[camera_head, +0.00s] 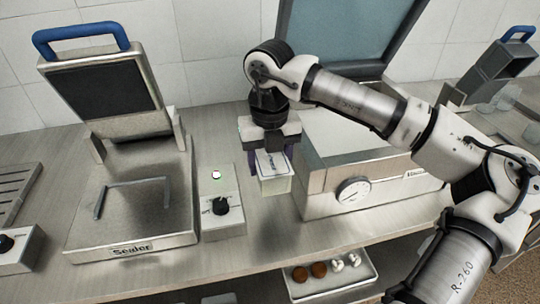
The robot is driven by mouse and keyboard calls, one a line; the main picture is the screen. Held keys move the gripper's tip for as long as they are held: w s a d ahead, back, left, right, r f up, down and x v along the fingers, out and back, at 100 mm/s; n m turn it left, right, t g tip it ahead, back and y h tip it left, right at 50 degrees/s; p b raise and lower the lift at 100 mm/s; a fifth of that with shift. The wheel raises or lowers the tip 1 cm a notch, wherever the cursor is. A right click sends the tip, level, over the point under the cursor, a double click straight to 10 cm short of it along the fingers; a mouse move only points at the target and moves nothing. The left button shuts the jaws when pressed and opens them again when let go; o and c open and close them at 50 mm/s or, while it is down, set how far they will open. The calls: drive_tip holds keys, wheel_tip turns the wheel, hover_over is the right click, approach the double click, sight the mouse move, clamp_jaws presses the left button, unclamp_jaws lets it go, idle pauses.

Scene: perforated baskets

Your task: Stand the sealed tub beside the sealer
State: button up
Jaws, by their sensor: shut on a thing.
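My gripper (268,152) points down and is shut on a small pale tub (274,184). A light lid with dark marks shows on the tub's top. The tub is at the counter between the sealer's control box and the steel machine; I cannot tell whether its base touches the counter. The sealer (130,251) stands at the left with its name on the front. Its dark hinged plate (105,88) with a blue handle (80,38) is raised, and its bed with a square frame (133,196) is empty.
A control box (222,202) with a knob and a lit green button stands right of the sealer. A steel machine (325,190) with a dial and raised lid is close right of the tub. A tray (330,287) with several round items is below the counter. Counter in front is clear.

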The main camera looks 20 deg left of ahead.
wheel_tip(320, 180, down, 12)
drive_tip(key=b, duration=0.7)
drive_tip(key=shift+r+b, duration=0.2)
drive_tip(key=shift+b, duration=0.2)
drive_tip(key=o, duration=1.3)
drive_tip(key=shift+r, duration=0.1)
drive_tip(key=shift+r+p, duration=2.95)
drive_tip(key=shift+r, duration=2.55)
